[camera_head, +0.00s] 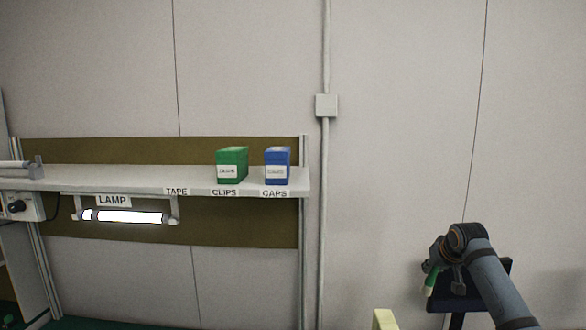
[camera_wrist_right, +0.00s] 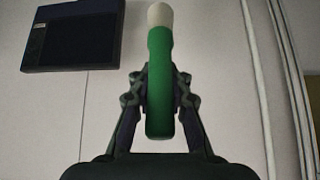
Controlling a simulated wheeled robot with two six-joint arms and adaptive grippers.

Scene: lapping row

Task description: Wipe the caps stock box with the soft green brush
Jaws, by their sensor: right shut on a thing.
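The caps stock box is the blue box (camera_head: 277,160) on the shelf above the CAPS label, near the shelf's right end. My right gripper (camera_head: 434,275) is at the lower right of the head view, well to the right of the shelf and lower than it. It is shut on the soft green brush (camera_head: 431,283). In the right wrist view the brush (camera_wrist_right: 159,85) stands between the fingers, with its pale tip (camera_wrist_right: 159,15) pointing up and away. The gripper and brush are apart from the box. My left gripper is not in view.
A green box (camera_head: 232,165) stands beside the blue one above the CLIPS label. The shelf (camera_head: 130,180) has a lit lamp (camera_head: 125,217) under it. A conduit with a junction box (camera_head: 326,106) runs up the wall. A dark panel (camera_wrist_right: 72,38) is near my right gripper.

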